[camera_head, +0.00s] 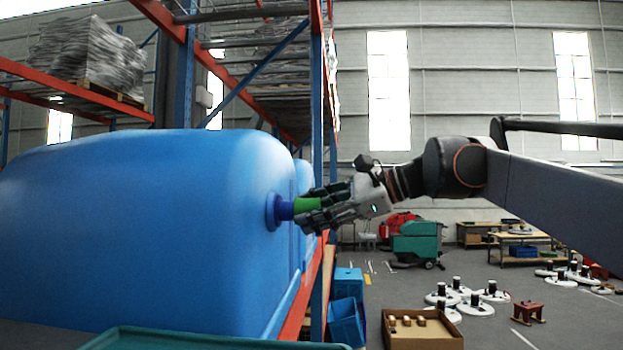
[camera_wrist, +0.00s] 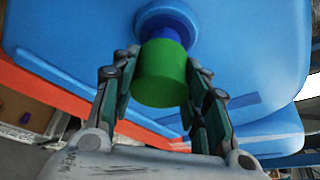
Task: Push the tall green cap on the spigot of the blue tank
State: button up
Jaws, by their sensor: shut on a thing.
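The blue tank (camera_head: 140,230) fills the left of the head view. Its dark blue spigot (camera_head: 281,211) sticks out to the right from the tank's end face; it also shows in the wrist view (camera_wrist: 165,22). The green cap (camera_head: 306,204) is in line with the spigot and against its end, as far as I can see; in the wrist view the cap (camera_wrist: 161,75) covers part of the spigot. My gripper (camera_head: 322,205) is shut on the green cap, with a finger on each side of it in the wrist view (camera_wrist: 160,95). The exact depth of the cap on the spigot is hidden.
A second blue tank (camera_head: 304,178) stands behind the first. The orange rack beam (camera_head: 297,305) runs below the tanks. A teal tray edge (camera_head: 200,340) lies in front. A cardboard box (camera_head: 423,330) and a green floor scrubber (camera_head: 417,243) stand on the floor to the right.

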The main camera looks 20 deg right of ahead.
jog(key=shift+w+a, duration=0.2)
jog(key=shift+a, duration=0.5)
dwell(0.3)
jog(key=shift+w+a, duration=0.2)
jog(key=shift+a, duration=0.35)
jog(key=shift+w+a, duration=0.1)
jog(key=shift+a, duration=0.15)
jog(key=o, duration=1.5)
jog(key=shift+p+v, duration=1.35)
jog(key=shift+v, duration=2.9)
